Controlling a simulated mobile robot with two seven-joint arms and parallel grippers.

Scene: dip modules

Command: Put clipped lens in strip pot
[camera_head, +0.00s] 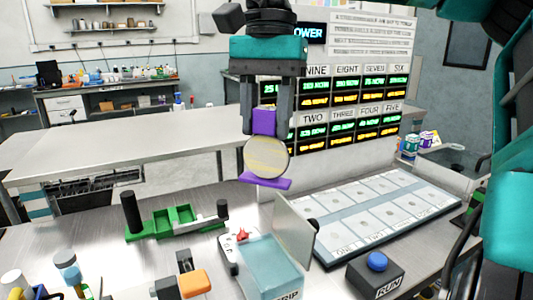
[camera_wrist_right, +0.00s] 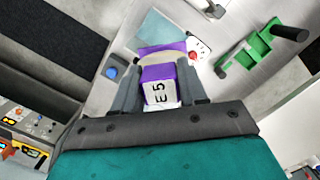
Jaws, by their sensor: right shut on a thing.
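My right gripper (camera_head: 264,125) points down and is shut on a purple clip (camera_head: 265,121). The clip holds a round, pale yellowish lens (camera_head: 267,156), with a flat purple piece (camera_head: 266,182) below it. In the right wrist view the clip (camera_wrist_right: 158,85) shows the label "E 5" between the fingers (camera_wrist_right: 160,95). The strip pot (camera_head: 266,268), a clear box with pale blue contents and a label partly cut off at the frame edge, stands below the lens. Its lid (camera_head: 294,232) stands upright and open at its right. The lens is above the pot, apart from it. My left gripper is not visible.
A green holder (camera_head: 175,222) with a black post stands left of the pot. A black RUN box (camera_head: 376,278) with a blue button is at the right. A tray of pale numbered plates (camera_head: 385,212) lies behind it. An orange item (camera_head: 194,283) sits front left.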

